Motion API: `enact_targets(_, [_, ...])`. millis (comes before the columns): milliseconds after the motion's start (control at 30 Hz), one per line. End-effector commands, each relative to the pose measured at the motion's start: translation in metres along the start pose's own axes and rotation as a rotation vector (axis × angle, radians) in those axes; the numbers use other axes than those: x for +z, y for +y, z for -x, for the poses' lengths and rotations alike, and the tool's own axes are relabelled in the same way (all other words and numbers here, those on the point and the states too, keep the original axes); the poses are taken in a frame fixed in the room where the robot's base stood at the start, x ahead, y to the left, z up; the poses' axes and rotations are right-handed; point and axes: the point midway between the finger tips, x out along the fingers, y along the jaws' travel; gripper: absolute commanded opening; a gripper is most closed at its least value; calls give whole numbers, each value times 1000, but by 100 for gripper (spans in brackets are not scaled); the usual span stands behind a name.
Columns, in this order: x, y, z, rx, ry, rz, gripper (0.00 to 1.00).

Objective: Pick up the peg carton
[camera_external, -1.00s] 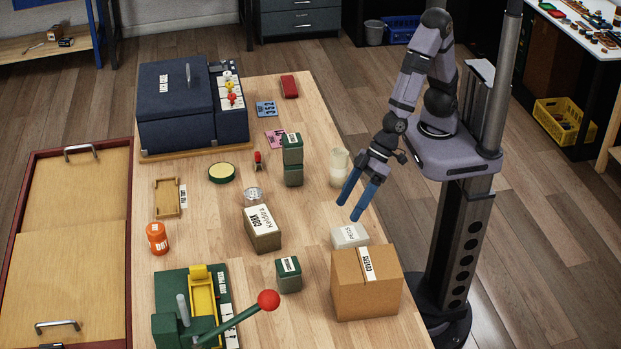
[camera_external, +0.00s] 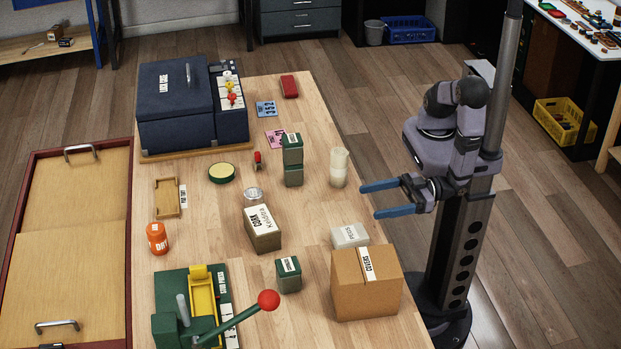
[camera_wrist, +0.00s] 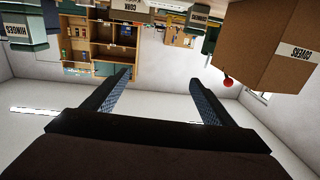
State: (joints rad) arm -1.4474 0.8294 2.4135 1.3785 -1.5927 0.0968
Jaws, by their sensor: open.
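The peg carton (camera_external: 349,236) is a small white box labelled PEGS, upright on the right side of the wooden table, just behind the large brown COVERS box. My gripper (camera_external: 369,200) is open and empty, its two blue fingers level and pointing left over the table's right edge. It is apart from the carton, above and behind it in the outside view. In the wrist view, my open fingers (camera_wrist: 160,76) have nothing between them. A pale box edge shows at the top of that view, cut off, and I cannot tell whether it is the carton.
The COVERS box (camera_external: 366,283) stands close in front of the carton. A clear jar (camera_external: 339,167), stacked green boxes (camera_external: 293,160) and a brown CORK box (camera_external: 263,229) stand nearby. A green press with a red-knobbed lever (camera_external: 268,300) is at the front. Bare table lies left of the carton.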

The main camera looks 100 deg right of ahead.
Motion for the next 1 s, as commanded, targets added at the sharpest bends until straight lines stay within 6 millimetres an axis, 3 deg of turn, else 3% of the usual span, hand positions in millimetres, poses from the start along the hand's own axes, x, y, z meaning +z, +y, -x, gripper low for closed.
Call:
enact_targets(300, [75, 0, 0, 0, -2, 4, 78])
enact_targets(467, [100, 0, 0, 0, -2, 0, 78])
enact_targets(767, [109, 0, -2, 1, -2, -3, 78])
enact_targets(1000, [108, 1, -18, 3, -2, -3, 78])
